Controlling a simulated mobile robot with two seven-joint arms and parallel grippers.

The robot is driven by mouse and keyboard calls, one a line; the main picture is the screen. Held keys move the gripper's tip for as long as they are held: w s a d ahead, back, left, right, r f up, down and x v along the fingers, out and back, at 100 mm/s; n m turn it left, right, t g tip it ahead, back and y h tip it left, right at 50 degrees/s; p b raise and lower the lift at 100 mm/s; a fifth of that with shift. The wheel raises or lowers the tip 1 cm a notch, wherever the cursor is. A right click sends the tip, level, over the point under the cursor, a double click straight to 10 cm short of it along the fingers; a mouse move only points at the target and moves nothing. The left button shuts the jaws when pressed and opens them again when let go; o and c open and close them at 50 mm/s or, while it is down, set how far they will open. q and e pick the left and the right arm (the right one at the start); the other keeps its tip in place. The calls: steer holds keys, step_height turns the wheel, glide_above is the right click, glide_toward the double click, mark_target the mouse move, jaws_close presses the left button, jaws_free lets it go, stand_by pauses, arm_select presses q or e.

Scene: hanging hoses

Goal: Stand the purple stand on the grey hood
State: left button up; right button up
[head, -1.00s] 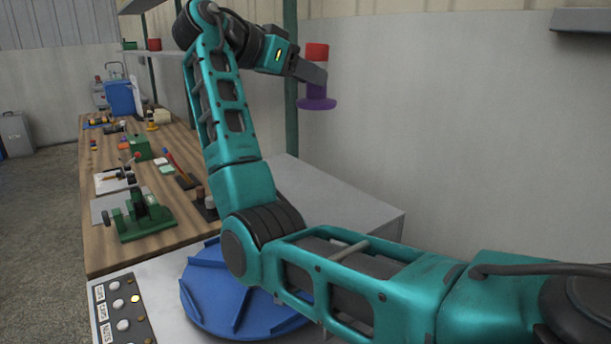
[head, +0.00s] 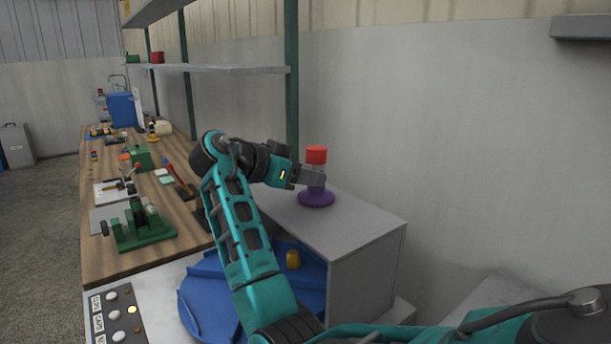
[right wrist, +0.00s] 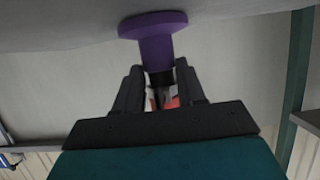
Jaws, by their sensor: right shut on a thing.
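The purple stand (head: 317,198) is upright, with a red piece (head: 316,154) at its top. My right gripper (head: 312,176) is shut on the stand's upper part, between the purple base and the red piece. The stand's wide foot is at the top face of the grey hood (head: 355,225), near its far end, and looks to be touching it. In the right wrist view, the purple stand (right wrist: 153,40) is between my fingers (right wrist: 158,92), its foot against the grey surface. My left gripper is out of view.
A blue turntable (head: 205,300) with a yellow piece (head: 293,260) lies beside the hood. A wooden bench (head: 150,255) with a green vise (head: 143,228) and several tools runs to the left. A grey shelf (head: 215,68) and green post (head: 291,100) stand behind the hood.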

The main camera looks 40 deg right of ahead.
steer(key=o, duration=1.1)
steer(key=shift+f, duration=0.1)
steer(key=shift+o, duration=0.2)
steer(key=shift+a+r, duration=0.15)
steer(key=shift+r, duration=0.05)
steer(key=v, duration=1.1)
steer(key=shift+a, duration=0.35)
